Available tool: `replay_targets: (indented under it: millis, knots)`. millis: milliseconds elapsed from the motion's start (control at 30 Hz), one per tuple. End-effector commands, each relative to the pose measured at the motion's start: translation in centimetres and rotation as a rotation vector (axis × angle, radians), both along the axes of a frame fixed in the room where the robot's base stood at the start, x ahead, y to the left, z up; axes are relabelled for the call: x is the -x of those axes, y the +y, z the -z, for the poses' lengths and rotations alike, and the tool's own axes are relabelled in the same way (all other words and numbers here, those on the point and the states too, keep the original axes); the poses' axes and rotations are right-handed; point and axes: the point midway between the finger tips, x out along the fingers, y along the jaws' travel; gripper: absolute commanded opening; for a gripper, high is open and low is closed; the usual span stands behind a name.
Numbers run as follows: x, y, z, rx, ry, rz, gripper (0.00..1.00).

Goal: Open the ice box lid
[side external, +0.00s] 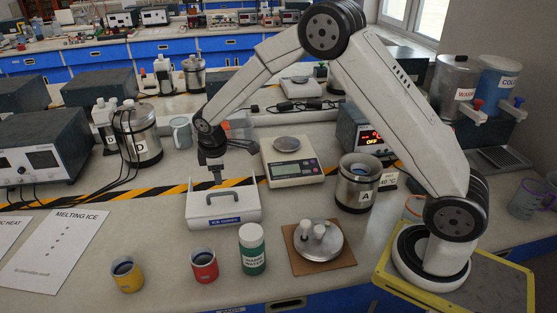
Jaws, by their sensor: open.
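The ice box (203,218) is a white box with a blue label on its front, on the bench left of centre. Its lid (244,200) looks closed, with a dark handle (222,194) arched across the top. My gripper (217,180) points down just above the lid, at or very near the handle. It is open. The fingertips are small here, and I cannot tell whether they touch the handle or straddle it.
A yellow cup (127,278), a red cup (204,267) and a green-labelled jar (252,256) stand in front. A scale (293,170) and a metal can marked A (356,190) stand to the right. A metal lid (319,245) lies on a brown board. Striped tape runs behind the box.

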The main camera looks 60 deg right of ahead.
Motion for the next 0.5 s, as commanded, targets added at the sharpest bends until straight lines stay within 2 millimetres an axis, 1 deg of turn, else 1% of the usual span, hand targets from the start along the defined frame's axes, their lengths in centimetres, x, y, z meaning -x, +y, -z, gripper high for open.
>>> replay_targets:
  millis: [267, 367, 500]
  knots:
    - [-0.1, 0.0, 0.2, 0.001, 0.001, -0.004, 0.53]
    - [-0.2, -0.1, 0.7, 0.001, 0.001, -0.003, 0.53]
    - [-0.3, -0.3, 1.8, 0.001, 0.004, -0.001, 0.53]
